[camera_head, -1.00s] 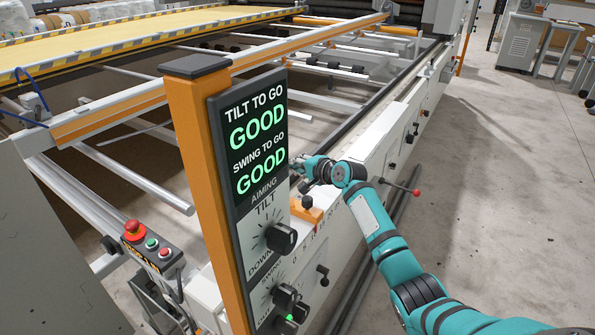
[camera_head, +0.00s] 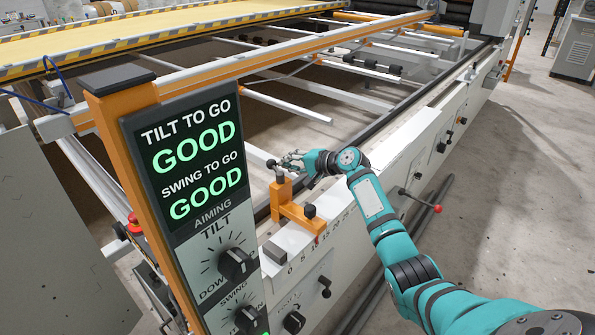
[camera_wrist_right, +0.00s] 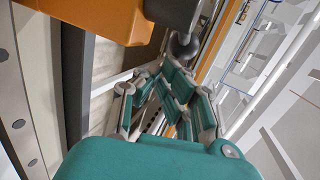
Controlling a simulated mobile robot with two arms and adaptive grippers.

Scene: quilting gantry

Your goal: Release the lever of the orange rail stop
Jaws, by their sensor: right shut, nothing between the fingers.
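The orange rail stop (camera_head: 289,216) sits on the white rail with the numbered scale, just right of the display post. In the right wrist view, the rail stop's orange body (camera_wrist_right: 112,14) and a grey ball knob (camera_wrist_right: 184,45) lie just beyond the fingers (camera_wrist_right: 162,85). My left gripper is out of view.
The orange post's display (camera_head: 190,160) reads GOOD for tilt and for swing, and stands left of the stop. Open floor lies to the right.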

